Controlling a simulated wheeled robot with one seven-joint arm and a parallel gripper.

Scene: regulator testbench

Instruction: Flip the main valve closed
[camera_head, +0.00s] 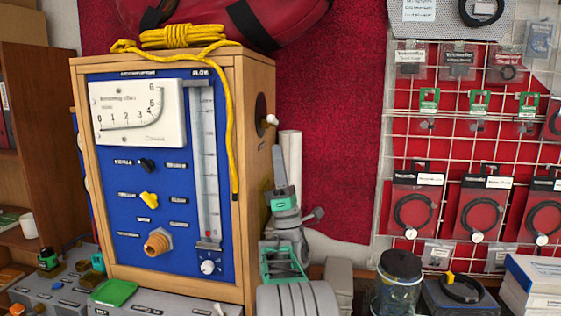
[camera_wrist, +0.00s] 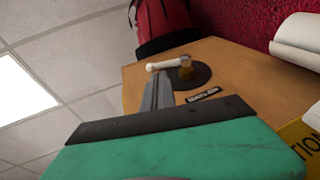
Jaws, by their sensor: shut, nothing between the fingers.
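The main valve (camera_head: 262,116) is a black disc with a white-tipped lever on the right side wall of the wooden testbench cabinet. In the wrist view its white lever (camera_wrist: 166,65) reaches left from a brass hub (camera_wrist: 187,69) on the black disc (camera_wrist: 198,77). A small label lies beside the disc. My gripper (camera_head: 277,150) is below the lever in the head view, pointing up, its grey fingers together and empty. In the wrist view the fingertips (camera_wrist: 159,78) appear close to the lever's free end; I cannot tell whether they touch it.
The cabinet's blue front panel (camera_head: 103,188) carries a gauge, a flow tube and several knobs. A yellow rope (camera_head: 231,110) hangs from its top. White rolls (camera_head: 291,150) stand behind my gripper. A wire rack (camera_head: 450,145) is at right; a jar (camera_head: 398,282) stands in front.

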